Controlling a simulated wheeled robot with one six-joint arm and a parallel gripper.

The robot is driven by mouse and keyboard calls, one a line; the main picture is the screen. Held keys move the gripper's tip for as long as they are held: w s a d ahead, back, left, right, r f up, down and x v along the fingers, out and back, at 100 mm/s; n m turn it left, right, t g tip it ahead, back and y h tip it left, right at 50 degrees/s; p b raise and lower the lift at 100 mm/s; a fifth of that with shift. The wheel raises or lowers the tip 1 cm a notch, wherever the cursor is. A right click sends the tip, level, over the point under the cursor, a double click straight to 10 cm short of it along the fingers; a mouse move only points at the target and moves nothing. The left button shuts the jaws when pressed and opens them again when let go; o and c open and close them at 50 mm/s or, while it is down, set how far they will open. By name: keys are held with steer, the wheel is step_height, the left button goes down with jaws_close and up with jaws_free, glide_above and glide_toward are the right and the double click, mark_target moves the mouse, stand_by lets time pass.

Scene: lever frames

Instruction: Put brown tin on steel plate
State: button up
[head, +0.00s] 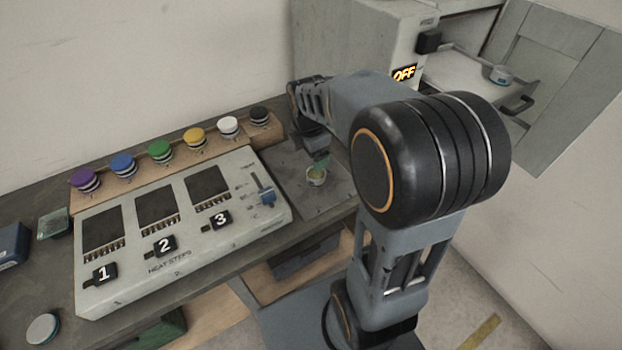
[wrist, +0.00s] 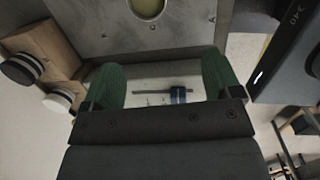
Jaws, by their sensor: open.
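A small round tin (head: 316,177) with a yellowish inside stands on the grey steel plate (head: 338,198), right of the control panel. Its side colour is hard to tell. In the wrist view the tin (wrist: 149,8) is cut off by the top edge, on the plate (wrist: 95,38). My gripper (head: 321,160) is right by the tin in the head view, seemingly just above or beside it. In the wrist view my gripper (wrist: 162,78) has its green fingers spread wide with nothing between them; the tin lies beyond them.
A control panel (head: 150,262) with numbered switches and a blue slider (head: 266,194) is left of the plate. Several coloured knobs (head: 160,150) line the back. Another tin (head: 43,328) is front left.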

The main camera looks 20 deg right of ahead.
steer(key=s+a+r+m+t+y, duration=0.1)
steer(key=s+a+m, duration=0.5)
steer(key=s+m, duration=0.7)
steer(key=shift+a+r+m+t, duration=0.15)
steer(key=shift+r+m+t, duration=0.5)
steer(key=shift+m, duration=2.45)
step_height(320, 180, up, 3)
steer(key=p, duration=0.2)
steer(key=shift+p, duration=0.3)
